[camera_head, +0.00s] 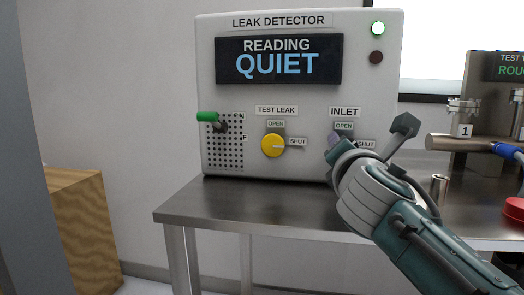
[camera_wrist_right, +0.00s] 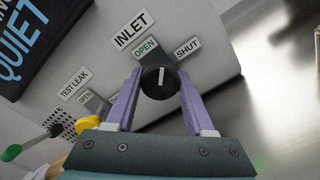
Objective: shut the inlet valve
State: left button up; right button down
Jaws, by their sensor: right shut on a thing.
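The inlet valve is a round black knob (camera_wrist_right: 161,80) below the INLET label (camera_wrist_right: 132,29) on the leak detector (camera_head: 220,165). Its white pointer line lies between the OPEN label (camera_wrist_right: 146,47) and the SHUT label (camera_wrist_right: 187,47), at neither one. My right gripper (camera_wrist_right: 160,92) has its two purple fingers on either side of the knob and is shut on it. In the head view my right gripper (camera_head: 334,144) and wrist hide the knob. My left gripper is not in view.
The yellow test leak knob (camera_head: 273,145) points to SHUT. A green-tipped toggle lever (camera_head: 208,117) is at the left. A small metal cylinder (camera_head: 439,189) stands on the steel table (camera_head: 240,205).

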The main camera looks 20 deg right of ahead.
jog(key=m+b, duration=0.1)
jog(key=m, duration=0.4)
jog(key=shift+m, duration=0.3)
jog(key=shift+r+m+b, duration=0.1)
jog(key=shift+m+b, duration=0.65)
jog(key=shift+m, duration=1.05)
jog(key=shift+c, duration=1.3)
grip_release()
jog(key=p+v, duration=0.1)
jog(key=v, duration=0.9)
jog(key=shift+a+p, duration=0.1)
jog(key=shift+p, duration=0.3)
